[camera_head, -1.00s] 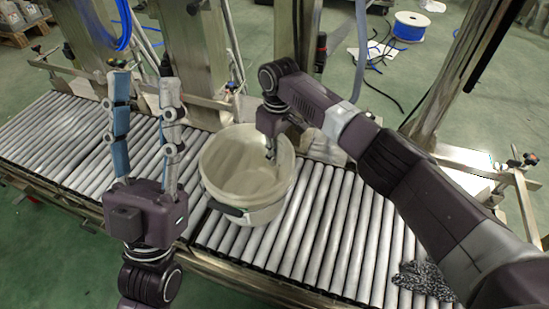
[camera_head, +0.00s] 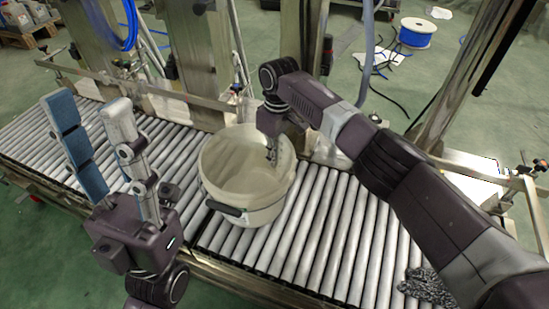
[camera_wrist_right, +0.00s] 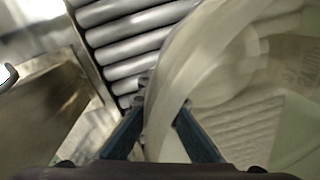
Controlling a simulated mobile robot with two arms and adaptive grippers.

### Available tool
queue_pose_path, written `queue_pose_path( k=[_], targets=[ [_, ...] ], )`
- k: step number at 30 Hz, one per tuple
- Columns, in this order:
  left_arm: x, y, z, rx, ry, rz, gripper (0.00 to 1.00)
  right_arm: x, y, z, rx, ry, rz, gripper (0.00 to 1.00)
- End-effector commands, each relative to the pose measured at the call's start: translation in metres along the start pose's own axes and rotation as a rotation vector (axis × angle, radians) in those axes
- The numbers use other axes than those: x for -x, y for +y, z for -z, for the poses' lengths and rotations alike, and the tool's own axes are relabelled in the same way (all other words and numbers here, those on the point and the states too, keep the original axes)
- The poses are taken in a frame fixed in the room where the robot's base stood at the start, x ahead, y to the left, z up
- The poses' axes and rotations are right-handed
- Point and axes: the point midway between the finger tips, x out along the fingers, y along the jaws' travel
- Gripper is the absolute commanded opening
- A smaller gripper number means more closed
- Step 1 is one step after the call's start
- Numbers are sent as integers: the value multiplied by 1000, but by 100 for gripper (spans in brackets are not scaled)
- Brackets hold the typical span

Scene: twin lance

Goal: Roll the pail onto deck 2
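A cream-white pail (camera_head: 228,189) stands upright on the roller conveyor, with its mouth up and a dark handle at its near left side. It sits around the joint between the left roller deck (camera_head: 32,140) and the right roller deck (camera_head: 335,235); no deck number is readable. My right gripper (camera_head: 272,155) is at the pail's back right rim. The right wrist view shows its fingers (camera_wrist_right: 160,122) on both sides of the pail wall (camera_wrist_right: 172,85), seemingly closed on it. My left gripper (camera_head: 90,102) is open and empty, left of the pail, over the left rollers.
Steel posts and a rail (camera_head: 150,92) stand along the back of the conveyor. A speckled dark cloth-like item (camera_head: 428,284) lies at the right deck's right end. A blue cable spool (camera_head: 415,32) is on the floor behind. The right rollers beside the pail are clear.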

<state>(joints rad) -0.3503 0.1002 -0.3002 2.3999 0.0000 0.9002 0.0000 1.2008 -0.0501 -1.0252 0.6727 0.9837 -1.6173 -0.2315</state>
Motion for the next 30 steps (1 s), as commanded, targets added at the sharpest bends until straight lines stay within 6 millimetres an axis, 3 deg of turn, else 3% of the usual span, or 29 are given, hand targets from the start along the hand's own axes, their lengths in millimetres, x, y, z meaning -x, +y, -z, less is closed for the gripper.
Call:
queue_pose_path(
  k=[11, 17, 26, 30],
  targets=[
    [0, 0, 0, 0, 0, 0, 40, 0, 1, 0, -2, -1, -1, 0],
    [0, 0, 0, 1, 0, 0, 40, 0, 0, 0, -1, -1, -1, 24],
    [0, 0, 0, -1, 1, 0, 40, 0, 0, 0, -1, -1, -1, 25],
    [0, 0, 0, -1, 1, 0, 40, 13, 0, 0, -1, 1, 0, 25]
  ],
)
